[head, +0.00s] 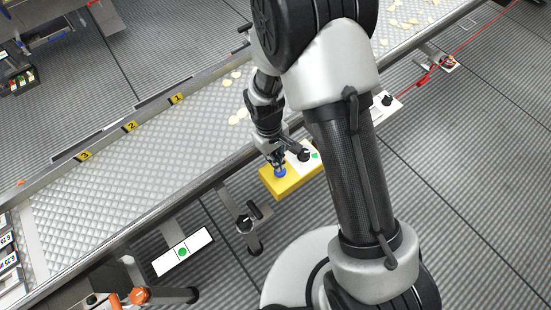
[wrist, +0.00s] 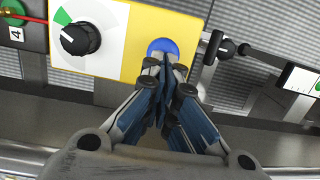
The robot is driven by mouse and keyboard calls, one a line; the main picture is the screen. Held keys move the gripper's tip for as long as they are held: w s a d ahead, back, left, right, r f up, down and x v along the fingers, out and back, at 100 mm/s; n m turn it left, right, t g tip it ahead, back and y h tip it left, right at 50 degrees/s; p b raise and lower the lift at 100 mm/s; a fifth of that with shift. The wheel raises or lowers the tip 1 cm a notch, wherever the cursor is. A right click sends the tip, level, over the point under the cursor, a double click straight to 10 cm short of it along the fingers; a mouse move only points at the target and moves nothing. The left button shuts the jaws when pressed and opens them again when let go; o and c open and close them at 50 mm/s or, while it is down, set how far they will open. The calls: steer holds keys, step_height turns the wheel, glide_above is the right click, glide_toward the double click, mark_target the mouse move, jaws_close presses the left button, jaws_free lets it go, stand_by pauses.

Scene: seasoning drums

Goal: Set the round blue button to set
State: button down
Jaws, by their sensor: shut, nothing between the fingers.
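The round blue button (wrist: 161,47) sits on a yellow panel (wrist: 138,66) in the wrist view. In the head view the blue button (head: 280,172) shows on the yellow box (head: 290,187) beside the conveyor. My gripper (wrist: 165,68) is shut and empty, with its fingertips at the near edge of the button and covering part of it. I cannot tell whether they touch it. In the head view my gripper (head: 278,165) is right at the button.
A black rotary knob (wrist: 80,39) on a white dial plate is left of the button. A black lever (wrist: 227,47) stands to the right. The conveyor (head: 130,170) with its metal rail runs alongside. A white panel with a green dot (head: 183,252) is at lower left.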

step_height(320, 180, down, 2)
steer(key=shift+f+b, duration=0.1)
steer(key=shift+b, duration=0.45)
step_height(320, 180, up, 14)
steer(key=w+a+p, duration=0.1)
steer(key=p, duration=0.5)
steer(key=shift+w+a, duration=0.2)
steer(key=shift+w, duration=0.05)
